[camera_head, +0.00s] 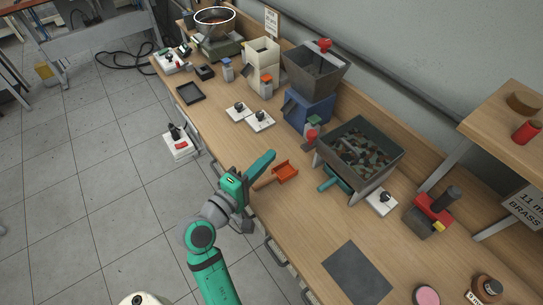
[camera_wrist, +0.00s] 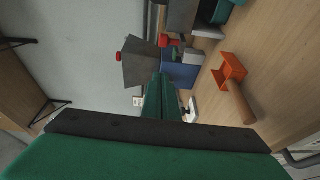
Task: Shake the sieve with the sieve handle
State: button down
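The sieve appears to be the grey square tray (camera_head: 322,150) full of mixed small pieces, on a stand right of centre on the bench. A teal handle (camera_head: 328,184) sticks out low on its near left side. My gripper (camera_head: 272,156) is over the bench's front edge, left of the sieve and apart from it. In the wrist view my green fingers (camera_wrist: 161,88) lie side by side with no clear gap and nothing seen between them. At the wrist view's top edge a grey part and a teal piece, perhaps the sieve and handle, are cut off.
An orange scoop (camera_head: 287,171) with a wooden handle lies between my gripper and the sieve; it also shows in the wrist view (camera_wrist: 230,72). A grey hopper on a blue base (camera_head: 311,108) stands behind. White switch boxes (camera_head: 260,121) sit nearby. A dark mat (camera_head: 357,273) lies front right.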

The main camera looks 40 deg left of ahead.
jog(key=w+d, duration=0.3)
jog(key=w, duration=0.7)
jog(key=shift+w+d+f, duration=0.15)
jog(key=shift+w+f, duration=0.05)
jog(key=shift+w, duration=0.05)
